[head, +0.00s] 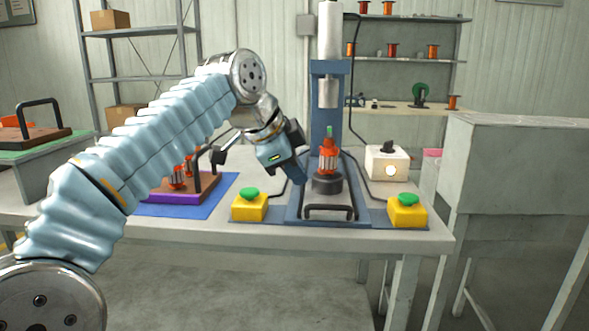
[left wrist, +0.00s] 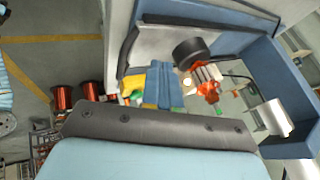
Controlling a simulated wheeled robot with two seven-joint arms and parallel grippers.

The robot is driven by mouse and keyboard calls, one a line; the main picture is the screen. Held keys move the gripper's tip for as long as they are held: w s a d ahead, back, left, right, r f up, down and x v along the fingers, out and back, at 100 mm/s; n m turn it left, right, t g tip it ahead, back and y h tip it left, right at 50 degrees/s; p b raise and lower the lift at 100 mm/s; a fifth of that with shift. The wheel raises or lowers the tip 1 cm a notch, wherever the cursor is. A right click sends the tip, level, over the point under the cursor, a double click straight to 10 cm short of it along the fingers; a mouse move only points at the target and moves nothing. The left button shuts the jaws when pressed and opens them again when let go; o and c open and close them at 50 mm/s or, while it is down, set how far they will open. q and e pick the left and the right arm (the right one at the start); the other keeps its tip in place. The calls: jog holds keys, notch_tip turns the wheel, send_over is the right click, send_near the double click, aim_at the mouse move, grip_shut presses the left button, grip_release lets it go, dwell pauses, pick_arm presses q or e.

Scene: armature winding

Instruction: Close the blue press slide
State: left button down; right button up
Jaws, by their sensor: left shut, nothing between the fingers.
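The blue press (head: 330,120) stands on the table with its ram (head: 329,92) above an armature with red-orange windings (head: 328,160). The armature sits upright in a black round holder (head: 327,183) on the slide (head: 341,200), which has a black bar handle (head: 330,208) at its front. The slide plate also shows in the left wrist view (left wrist: 160,44), with its handle at the plate's edge. My left gripper (head: 300,178) is shut and empty, pointing down just left of the holder, above the press base's left side. My right gripper is not in view.
Yellow button boxes with green tops stand left (head: 249,206) and right (head: 407,211) of the press. A white box with a lit lamp (head: 386,163) is behind right. A purple-edged tray (head: 172,197) with armatures lies on a blue mat (head: 222,190) at left, under my arm.

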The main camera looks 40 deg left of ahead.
aim_at(319, 195)
pick_arm(q)
jog(key=b+x, duration=0.1)
jog(key=x, duration=0.6)
jog(key=shift+w+a+f, duration=0.1)
jog(key=shift+w+f, duration=0.05)
jog(key=shift+f, duration=0.05)
jog(key=shift+w+a+r+p, duration=0.1)
jog(key=shift+w+a+p, duration=0.05)
jog(key=shift+w+a, duration=0.3)
jog(key=shift+w+a+r+p, duration=0.15)
jog(key=shift+w+a, duration=0.1)
jog(key=shift+w, duration=0.35)
jog(key=shift+w+a, duration=0.3)
jog(key=shift+w, duration=0.15)
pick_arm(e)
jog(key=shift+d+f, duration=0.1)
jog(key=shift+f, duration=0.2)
pick_arm(q)
jog(key=shift+w, duration=0.1)
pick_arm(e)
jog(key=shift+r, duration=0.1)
